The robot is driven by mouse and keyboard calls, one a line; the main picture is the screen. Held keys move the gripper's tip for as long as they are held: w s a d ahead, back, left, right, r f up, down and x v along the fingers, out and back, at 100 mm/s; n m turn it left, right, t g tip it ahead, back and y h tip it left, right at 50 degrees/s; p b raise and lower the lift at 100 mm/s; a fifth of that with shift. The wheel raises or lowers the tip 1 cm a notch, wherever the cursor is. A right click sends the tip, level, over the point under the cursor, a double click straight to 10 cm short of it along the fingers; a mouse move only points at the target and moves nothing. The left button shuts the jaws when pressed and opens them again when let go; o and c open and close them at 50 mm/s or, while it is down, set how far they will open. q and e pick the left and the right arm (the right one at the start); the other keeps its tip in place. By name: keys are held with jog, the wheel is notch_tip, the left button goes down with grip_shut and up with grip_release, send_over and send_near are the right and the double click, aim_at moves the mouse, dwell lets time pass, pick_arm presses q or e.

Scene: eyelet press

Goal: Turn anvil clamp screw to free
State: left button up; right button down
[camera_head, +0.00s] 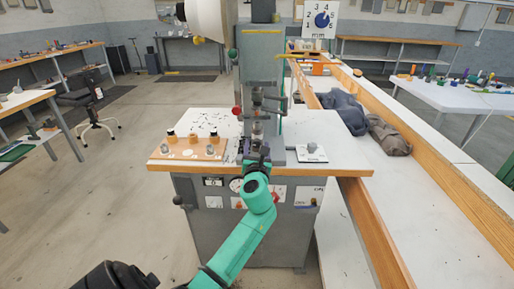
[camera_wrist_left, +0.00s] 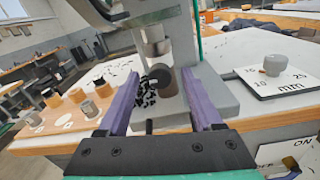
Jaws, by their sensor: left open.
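The grey eyelet press (camera_head: 262,70) stands at the back middle of the bench. In the left wrist view, a dark round screw head (camera_wrist_left: 162,80) sticks out toward me below the press's metal anvil (camera_wrist_left: 155,45); I take it for the anvil clamp screw. My left gripper (camera_head: 257,160) is at the front of the press base. In the wrist view its two purple fingers (camera_wrist_left: 160,77) are spread, one on each side of the screw head, with gaps showing. In the head view the gripper and wrist hide the screw. My right gripper is not in view.
A wooden board (camera_head: 188,148) with several dies lies left of the press. A white plate (camera_head: 311,153) with a grey knob, marked in mm, lies to the right. Dark scraps lie on the bench beside the anvil. A red-balled lever (camera_head: 236,110) juts left from the press.

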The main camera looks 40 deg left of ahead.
pick_arm(q)
jog(key=c, duration=0.9)
grip_shut()
